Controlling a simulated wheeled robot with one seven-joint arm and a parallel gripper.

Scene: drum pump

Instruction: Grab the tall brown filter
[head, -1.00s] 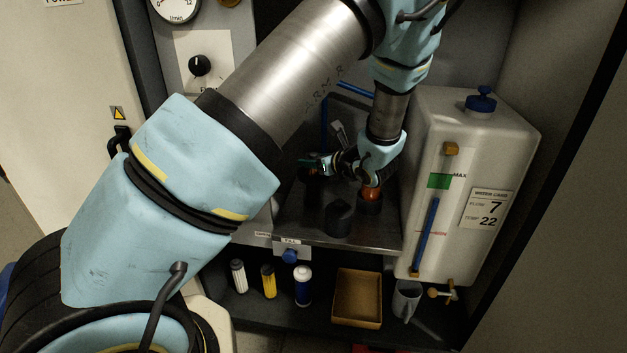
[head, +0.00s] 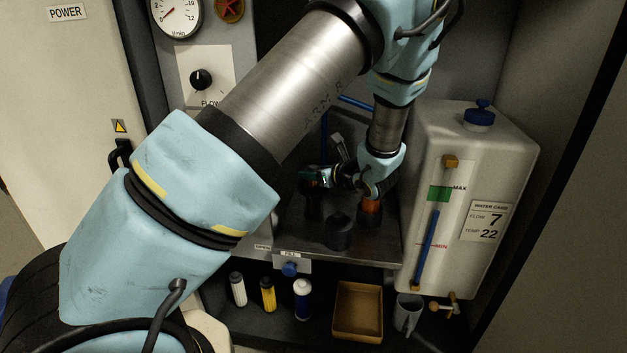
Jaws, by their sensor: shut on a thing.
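My gripper (head: 317,178) is beyond my wrist, on the left, over the back of the grey metal tray (head: 375,250). It is small and dark here, shut on a dark upright thing (head: 313,205) that goes down toward the tray. I cannot tell whether this is the tall brown filter; its colour is lost in shadow and my fingers cover its top. An orange-brown cylinder (head: 371,207) stands upright in a dark cup below my wrist, its top partly covered by the wrist.
A dark round-capped cylinder (head: 338,231) stands at the tray's front. A white tank (head: 480,190) stands close on the right. Below are a white filter (head: 238,290), a yellow filter (head: 268,295), a blue-and-white filter (head: 302,300), a brown bin (head: 358,312) and a grey mug (head: 407,313).

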